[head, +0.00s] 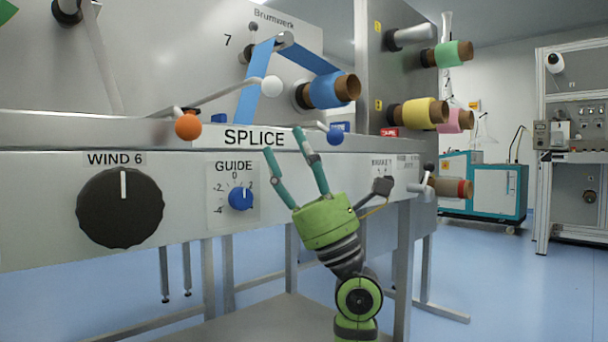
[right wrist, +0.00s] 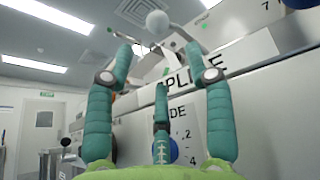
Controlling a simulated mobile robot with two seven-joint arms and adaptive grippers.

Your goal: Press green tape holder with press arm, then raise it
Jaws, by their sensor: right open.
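My right gripper (head: 283,141) is open and empty, with its teal fingers spread and pointing up in front of the SPLICE label (head: 254,137). Lever arms with ball knobs stand at the splice bench: an orange knob (head: 188,126), a white knob (head: 272,86) and a blue knob (head: 335,136). I cannot tell which is the press arm. A pale ball knob (right wrist: 157,21) shows between and beyond the fingertips in the right wrist view. A green tape roll (head: 453,53) sits on a spindle at upper right; no other green holder is clear. My left gripper is out of view.
Blue tape (head: 328,90) runs from its roll over a post to the bench. A yellow roll (head: 425,113) is on the right panel. The black WIND dial (head: 120,208) and blue GUIDE knob (head: 240,198) are on the front panel. Floor at right is open.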

